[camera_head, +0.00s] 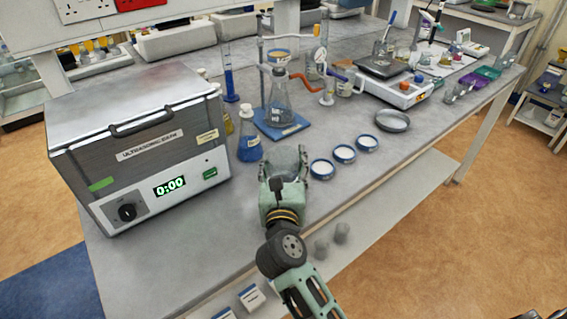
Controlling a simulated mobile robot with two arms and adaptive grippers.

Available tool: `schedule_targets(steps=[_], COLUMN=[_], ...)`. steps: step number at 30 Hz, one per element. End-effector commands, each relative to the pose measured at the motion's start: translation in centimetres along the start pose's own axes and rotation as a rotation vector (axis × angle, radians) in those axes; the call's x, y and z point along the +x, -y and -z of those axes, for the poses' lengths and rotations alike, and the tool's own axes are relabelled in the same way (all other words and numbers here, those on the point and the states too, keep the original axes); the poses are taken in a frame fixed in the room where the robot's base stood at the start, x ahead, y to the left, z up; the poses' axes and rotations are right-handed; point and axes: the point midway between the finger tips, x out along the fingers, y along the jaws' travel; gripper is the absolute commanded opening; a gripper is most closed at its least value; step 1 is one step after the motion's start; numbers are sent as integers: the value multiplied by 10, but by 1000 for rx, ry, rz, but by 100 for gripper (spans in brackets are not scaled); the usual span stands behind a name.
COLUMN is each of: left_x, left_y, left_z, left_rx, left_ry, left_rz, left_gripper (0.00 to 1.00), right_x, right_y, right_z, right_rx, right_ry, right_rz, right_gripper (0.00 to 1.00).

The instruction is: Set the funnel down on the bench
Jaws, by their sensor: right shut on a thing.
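My right gripper (284,163) reaches in from the bottom of the head view, over the front part of the grey bench (225,215). It is shut on a pale, see-through thing (287,156), which appears to be the funnel. The gripper body hides much of it, so its shape and tilt are hard to make out. I cannot tell whether it touches the bench. My left gripper is not in view.
An ultrasonic bath (140,150) stands at left. A blue-liquid flask (249,148) and a clear conical flask (280,108) on a blue-based stand are behind the gripper. Three round dishes (343,154) lie to the right. Bare bench lies between bath and gripper.

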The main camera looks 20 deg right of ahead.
Motion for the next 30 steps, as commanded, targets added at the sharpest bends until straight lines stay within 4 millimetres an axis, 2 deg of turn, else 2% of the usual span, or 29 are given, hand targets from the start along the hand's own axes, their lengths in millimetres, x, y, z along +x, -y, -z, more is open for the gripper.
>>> schedule_targets(steps=[2, 3, 9, 21, 26, 30], left_x=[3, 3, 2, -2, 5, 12], left_y=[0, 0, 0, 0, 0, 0], left_z=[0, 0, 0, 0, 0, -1], left_rx=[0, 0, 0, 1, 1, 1], left_ry=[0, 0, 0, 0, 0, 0], left_rz=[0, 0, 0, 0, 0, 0], left_gripper=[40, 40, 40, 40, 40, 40], right_x=[0, 0, 0, 0, -24, -55], right_y=[0, 0, 0, 0, 0, 0], right_z=[3, 4, 3, -3, 3, 4], right_rx=[0, 0, 0, 0, 2, 2], right_ry=[0, -1, -1, 0, -4, -5], right_rz=[0, 1, 1, 0, 0, -1], right_gripper=[31, 58, 75, 76, 76, 76])
